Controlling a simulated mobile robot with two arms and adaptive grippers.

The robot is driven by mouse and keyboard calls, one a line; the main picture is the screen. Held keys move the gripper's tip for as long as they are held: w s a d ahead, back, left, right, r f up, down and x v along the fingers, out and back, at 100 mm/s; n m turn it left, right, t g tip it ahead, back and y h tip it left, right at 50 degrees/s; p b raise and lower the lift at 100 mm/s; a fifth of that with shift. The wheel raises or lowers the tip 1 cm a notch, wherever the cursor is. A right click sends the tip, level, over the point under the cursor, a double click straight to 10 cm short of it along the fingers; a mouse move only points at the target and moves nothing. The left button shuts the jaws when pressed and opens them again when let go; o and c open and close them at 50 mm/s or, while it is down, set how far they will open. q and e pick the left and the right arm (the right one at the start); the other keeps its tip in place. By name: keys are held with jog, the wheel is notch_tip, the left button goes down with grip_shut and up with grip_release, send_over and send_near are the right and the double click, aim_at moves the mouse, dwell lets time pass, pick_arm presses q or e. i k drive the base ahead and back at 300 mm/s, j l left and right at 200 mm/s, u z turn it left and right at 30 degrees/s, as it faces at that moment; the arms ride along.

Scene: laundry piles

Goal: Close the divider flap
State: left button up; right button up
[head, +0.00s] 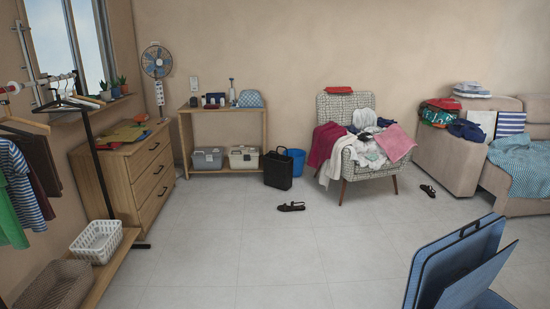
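A blue suitcase-like object (440,262) stands open at the bottom right of the head view, cut off by the lower edge. Its raised panel has a dark handle on the top edge. A second, thinner blue panel (482,278) stands tilted in front of it, apart from it at the top; this may be the divider flap, but I cannot be sure. The inside and lower part are out of view. Neither of my grippers is in view.
The grey tiled floor (300,255) is mostly clear, with a black sandal (291,206) on it. A clothes-piled armchair (355,175), a sofa (445,160), a dresser (153,178) and a clothes rack with baskets (97,241) stand around the room.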

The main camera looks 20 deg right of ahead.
aim_at(456, 294)
jog(key=i+l+z, duration=0.1)
jog(key=i+z, duration=0.4)
jog(key=i+j+z, duration=0.1)
jog(key=i+z, duration=0.4)
jog(key=i+j+z, duration=0.25)
jog(key=i+z, duration=0.55)
jog(key=z, duration=0.2)
jog(key=i+j+z, duration=0.2)
jog(key=z, duration=0.3)
jog(key=i+j+z, duration=0.3)
jog(key=z, duration=0.2)
